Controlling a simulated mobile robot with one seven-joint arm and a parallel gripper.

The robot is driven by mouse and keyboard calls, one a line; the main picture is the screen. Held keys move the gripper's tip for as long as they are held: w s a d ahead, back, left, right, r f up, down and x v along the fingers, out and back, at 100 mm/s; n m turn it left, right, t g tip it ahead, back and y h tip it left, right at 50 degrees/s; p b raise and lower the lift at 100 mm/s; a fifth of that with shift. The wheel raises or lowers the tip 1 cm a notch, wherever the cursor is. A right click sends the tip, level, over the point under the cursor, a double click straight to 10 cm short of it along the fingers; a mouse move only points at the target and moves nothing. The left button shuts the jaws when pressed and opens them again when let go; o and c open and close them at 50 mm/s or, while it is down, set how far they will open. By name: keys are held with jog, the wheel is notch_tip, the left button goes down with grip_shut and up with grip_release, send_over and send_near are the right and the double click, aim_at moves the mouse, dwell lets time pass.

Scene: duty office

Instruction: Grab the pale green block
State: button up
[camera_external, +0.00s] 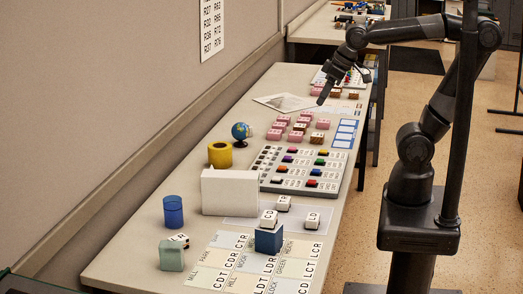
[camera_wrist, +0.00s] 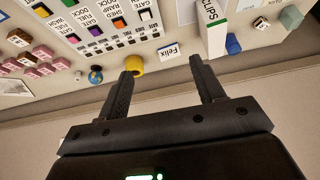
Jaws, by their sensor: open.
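The pale green block (camera_external: 171,255) stands on the near left part of the long table (camera_external: 120,250) in the external view, in front of a blue cylinder. It also shows at the upper right of the wrist view (camera_wrist: 291,17). My gripper (camera_external: 322,98) is far from it, above the table's far half in the external view. In the wrist view my gripper (camera_wrist: 162,78) has its two fingers spread wide, with nothing held between them.
A blue cylinder (camera_external: 173,211), a white box (camera_external: 230,191), a yellow roll (camera_external: 220,154) and a small globe (camera_external: 240,131) line the wall side. A blue box (camera_external: 268,239) with a lettered cube on top stands right of the block. Pink blocks (camera_external: 279,125) lie farther back.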

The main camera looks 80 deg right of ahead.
jog(key=w+a+r, duration=0.2)
jog(key=w+a, duration=0.7)
jog(key=w, duration=0.5)
jog(key=n+g, duration=0.1)
jog(key=n, duration=0.1)
send_over(174, 244)
jog(key=s, duration=0.3)
notch_tip(174, 244, down, 22)
jog(key=shift+y, duration=0.3)
jog(key=x, duration=1)
jog(key=shift+w+d+f, duration=0.1)
jog(key=shift+d+f, duration=0.2)
jog(key=c, duration=1.3)
jog(key=shift+r, duration=0.1)
jog(key=shift+c, duration=0.2)
